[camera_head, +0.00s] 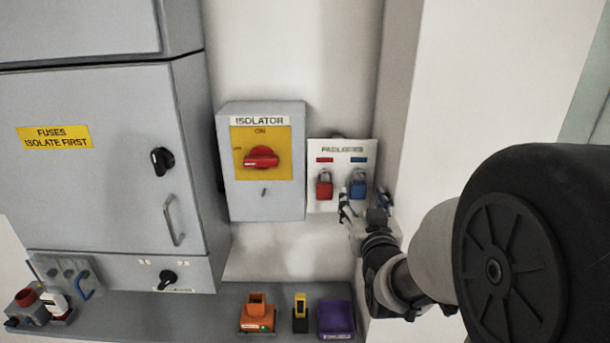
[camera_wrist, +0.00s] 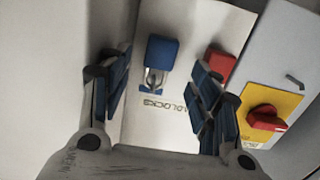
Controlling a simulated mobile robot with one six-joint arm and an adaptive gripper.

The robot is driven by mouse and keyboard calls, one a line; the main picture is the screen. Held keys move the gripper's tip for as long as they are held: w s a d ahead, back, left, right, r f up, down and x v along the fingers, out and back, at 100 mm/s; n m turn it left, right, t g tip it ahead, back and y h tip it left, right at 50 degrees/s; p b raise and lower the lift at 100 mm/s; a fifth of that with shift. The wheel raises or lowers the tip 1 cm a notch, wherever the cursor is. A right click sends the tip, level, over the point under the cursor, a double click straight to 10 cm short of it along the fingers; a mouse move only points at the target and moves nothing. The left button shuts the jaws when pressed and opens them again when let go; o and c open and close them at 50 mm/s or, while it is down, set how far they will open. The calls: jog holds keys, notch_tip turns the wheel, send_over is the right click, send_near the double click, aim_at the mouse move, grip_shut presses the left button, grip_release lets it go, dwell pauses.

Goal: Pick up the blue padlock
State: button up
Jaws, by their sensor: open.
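The blue padlock (camera_head: 358,189) hangs on the right side of the white padlocks board (camera_head: 325,200), under a blue label. My gripper (camera_head: 366,204) is right at it in the head view, with a finger on either side. In the wrist view, where the scene appears upside down, the blue padlock (camera_wrist: 162,53) lies between and beyond the two open fingers of my gripper (camera_wrist: 162,78). No finger clearly touches it. A red padlock (camera_head: 324,185) hangs to its left on the board. It also shows in the wrist view (camera_wrist: 219,63), close to one finger.
The grey isolator box (camera_head: 265,195) with its red switch stands left of the board. A wall corner is close on the right. Below, a grey shelf (camera_head: 210,305) holds an orange device (camera_head: 257,314), a yellow-black item (camera_head: 300,313) and a purple bin (camera_head: 336,319).

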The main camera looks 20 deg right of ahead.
jog(key=x, duration=0.5)
jog(key=shift+r+p, duration=0.1)
jog(key=shift+p, duration=0.2)
jog(key=shift+c, duration=0.2)
jog(key=c, duration=1.2)
jog(key=shift+o, duration=0.2)
jog(key=shift+r, duration=0.1)
jog(key=shift+r, duration=0.6)
jog(key=b, duration=1.3)
send_near(359, 189)
jog(key=r+v, duration=0.1)
jog(key=v, duration=0.8)
jog(key=shift+w+r+p, duration=0.2)
jog(key=shift+r+p, duration=0.2)
jog(key=shift+p, duration=0.15)
